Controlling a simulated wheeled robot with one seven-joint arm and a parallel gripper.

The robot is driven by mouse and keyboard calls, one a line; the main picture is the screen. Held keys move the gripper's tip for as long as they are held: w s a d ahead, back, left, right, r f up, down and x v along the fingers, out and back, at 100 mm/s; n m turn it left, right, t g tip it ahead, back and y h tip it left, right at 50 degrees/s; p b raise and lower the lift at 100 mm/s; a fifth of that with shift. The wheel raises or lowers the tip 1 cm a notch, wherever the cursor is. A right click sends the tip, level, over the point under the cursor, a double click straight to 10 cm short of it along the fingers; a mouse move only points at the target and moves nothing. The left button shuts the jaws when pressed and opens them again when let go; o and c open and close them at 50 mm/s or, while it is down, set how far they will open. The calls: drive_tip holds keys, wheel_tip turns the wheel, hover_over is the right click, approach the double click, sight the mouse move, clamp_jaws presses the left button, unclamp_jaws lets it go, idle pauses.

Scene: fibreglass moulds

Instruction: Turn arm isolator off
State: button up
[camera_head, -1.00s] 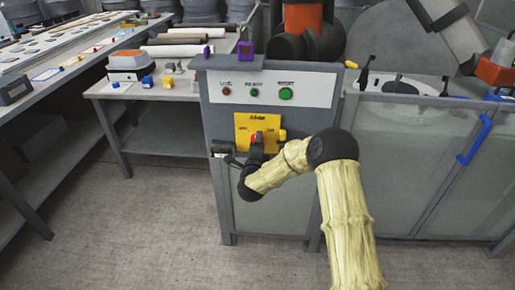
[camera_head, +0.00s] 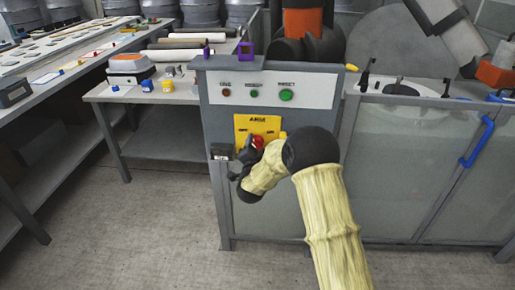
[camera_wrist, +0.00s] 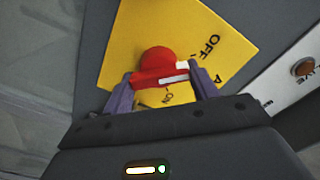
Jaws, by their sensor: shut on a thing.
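The arm isolator is a red rotary knob (camera_wrist: 156,63) with a white bar, on a yellow plate (camera_wrist: 117,48) printed OFF and ON. In the head view the yellow plate (camera_head: 245,124) sits on the front of the grey cabinet, with the red knob (camera_head: 257,141) partly hidden by my wrist. My gripper (camera_wrist: 162,86) is shut on the knob, with one purple-grey finger on each side. In the wrist view the plate looks rotated, and the ON label lies between the fingers. I cannot tell for sure which label the white bar marks.
Above the plate is a white strip with a LIVE lamp (camera_head: 226,93), a small green lamp (camera_head: 254,93) and a green RESET button (camera_head: 286,95). A clear-panelled enclosure with a blue handle (camera_head: 477,141) stands right. A workbench (camera_head: 120,92) stands left. The floor in front is clear.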

drive_tip(key=shift+f+n, duration=0.1)
drive_tip(key=shift+n, duration=0.3)
drive_tip(key=o, duration=1)
drive_tip(key=shift+s, duration=0.1)
drive_tip(key=s, duration=1.7)
drive_tip(key=shift+s+a, duration=0.15)
drive_tip(key=shift+a, duration=0.2)
